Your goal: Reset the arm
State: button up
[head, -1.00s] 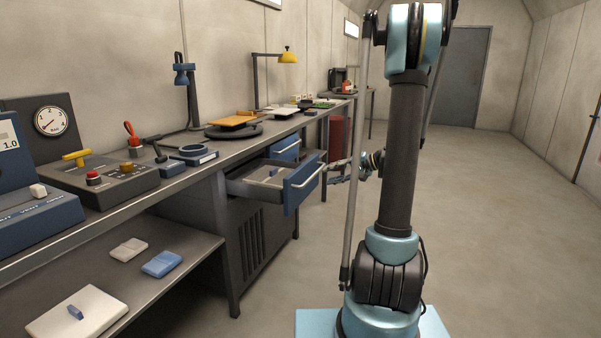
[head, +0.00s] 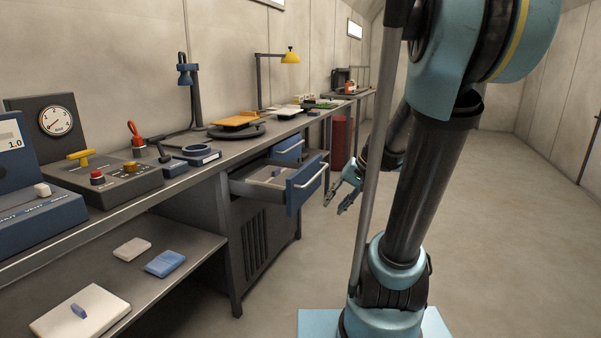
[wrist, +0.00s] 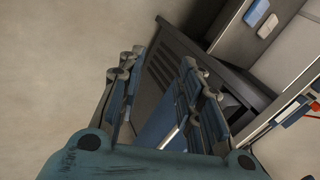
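My gripper (head: 338,199) hangs in the air to the right of the open blue-fronted drawer (head: 306,184), clear of its handle. Part of the blue drawer front (wrist: 160,122) shows between and beyond the fingers there. My arm is folded, with its upper joint high and close to the head camera, hiding part of the back of the room.
The grey workbench (head: 215,167) runs along the left wall, with a control box (head: 110,186), a turntable (head: 236,130) and lamps on it. A second drawer (head: 288,149) is also ajar. A red cylinder (head: 341,140) stands behind. The floor at right is clear.

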jog(key=s+d+f+n+h, duration=0.1)
jog(key=s+d+f+h, duration=0.2)
jog(key=s, duration=0.5)
jog(key=s+d+f+n+h, duration=0.1)
jog(key=s+d+f+h, duration=0.1)
jog(key=s, duration=0.5)
jog(key=shift+s+d+f+h, duration=0.4)
jog(key=shift+d+f, duration=0.25)
jog(key=shift+d, duration=0.5)
jog(key=shift+w+f, duration=0.2)
jog(key=shift+w, duration=0.3)
